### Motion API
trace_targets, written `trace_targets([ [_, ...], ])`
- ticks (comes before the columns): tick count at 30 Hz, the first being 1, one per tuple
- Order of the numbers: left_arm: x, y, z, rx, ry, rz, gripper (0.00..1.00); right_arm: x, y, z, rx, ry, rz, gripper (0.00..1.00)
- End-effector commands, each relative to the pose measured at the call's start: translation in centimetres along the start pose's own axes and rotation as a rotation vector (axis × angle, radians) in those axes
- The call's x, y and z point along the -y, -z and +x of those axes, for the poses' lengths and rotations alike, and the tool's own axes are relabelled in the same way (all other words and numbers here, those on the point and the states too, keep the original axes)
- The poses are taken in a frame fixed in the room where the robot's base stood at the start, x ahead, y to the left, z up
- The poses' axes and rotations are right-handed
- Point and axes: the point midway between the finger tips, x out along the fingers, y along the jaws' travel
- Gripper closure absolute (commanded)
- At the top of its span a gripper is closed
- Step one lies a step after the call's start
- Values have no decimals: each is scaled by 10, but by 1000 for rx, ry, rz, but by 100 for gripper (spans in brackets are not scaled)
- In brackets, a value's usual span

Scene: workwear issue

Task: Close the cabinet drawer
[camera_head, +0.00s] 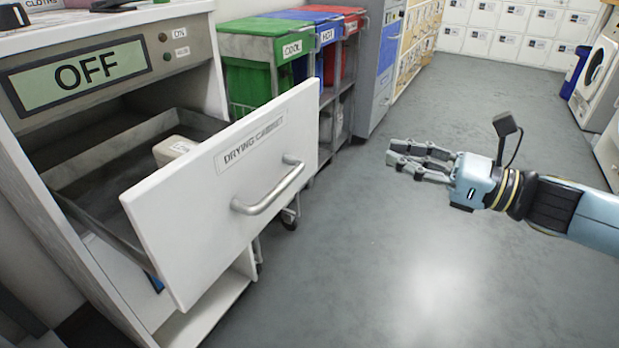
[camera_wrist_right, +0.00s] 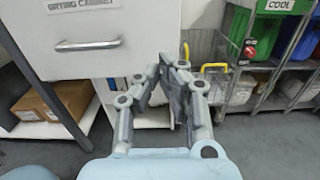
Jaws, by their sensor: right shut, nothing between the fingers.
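The drying cabinet (camera_head: 190,60) stands at the left, with an "OFF" display on its front. Its white drawer (camera_head: 210,200) is pulled well out, and a pale item (camera_head: 175,148) lies inside. The drawer has a metal bar handle (camera_head: 268,188), which also shows in the right wrist view (camera_wrist_right: 88,46). My right gripper (camera_head: 392,160) is to the right of the drawer front, apart from the handle, over open floor. Its fingers are shut and empty; in the right wrist view they meet (camera_wrist_right: 165,65) below and right of the handle. My left gripper is not in view.
Green (camera_head: 265,45), blue (camera_head: 315,18) and red bins stand on a rack behind the cabinet. White machines (camera_head: 598,80) stand at the far right. The grey floor (camera_head: 420,260) between is clear.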

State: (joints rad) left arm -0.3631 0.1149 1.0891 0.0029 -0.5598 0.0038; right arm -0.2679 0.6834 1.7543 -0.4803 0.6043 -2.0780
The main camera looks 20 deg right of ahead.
Motion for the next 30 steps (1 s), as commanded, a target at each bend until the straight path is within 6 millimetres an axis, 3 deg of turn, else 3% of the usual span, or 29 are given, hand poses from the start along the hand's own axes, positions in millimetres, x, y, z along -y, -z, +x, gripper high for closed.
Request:
trace_targets([
  [1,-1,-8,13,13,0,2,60,2,15,-2,-17,-8,-6,100],
  [5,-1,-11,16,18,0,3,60,5,19,-2,-25,-10,-10,100],
  [11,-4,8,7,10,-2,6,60,5,19,12,-22,-9,-8,100],
  [18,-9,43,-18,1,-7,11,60,6,20,55,-17,-4,-7,100],
  [30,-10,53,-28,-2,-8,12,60,5,19,125,-19,-4,-4,100],
])
